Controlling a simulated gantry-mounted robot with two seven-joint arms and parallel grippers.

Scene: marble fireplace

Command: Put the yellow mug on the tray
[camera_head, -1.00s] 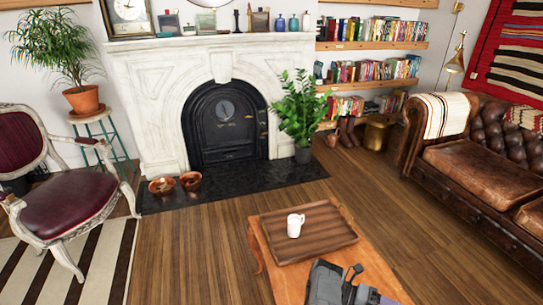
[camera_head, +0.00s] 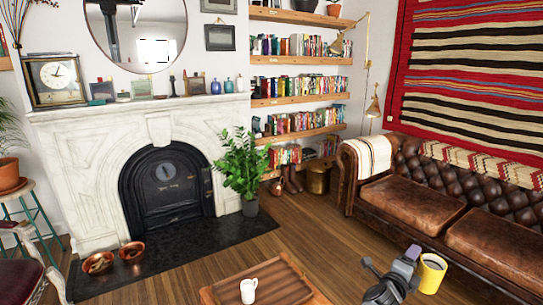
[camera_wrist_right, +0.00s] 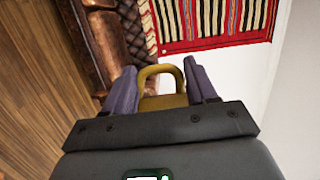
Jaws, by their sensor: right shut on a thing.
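The yellow mug (camera_head: 432,272) is held up in the air at the lower right of the head view, in front of the leather sofa. My right gripper (camera_head: 412,256) is shut on it. In the right wrist view the mug's handle (camera_wrist_right: 162,78) shows between the two fingers of the gripper (camera_wrist_right: 162,85); most of the mug is hidden behind the gripper body. The wooden tray (camera_head: 284,268) lies on the low table at the bottom of the head view, left of the mug, partly cut off. My left gripper is not in view.
A white mug (camera_head: 248,291) stands on the tray. The orange-brown table edge (camera_head: 225,280) shows around the tray. The leather sofa (camera_head: 440,215) is behind the right gripper. A potted plant (camera_head: 243,165) stands by the fireplace.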

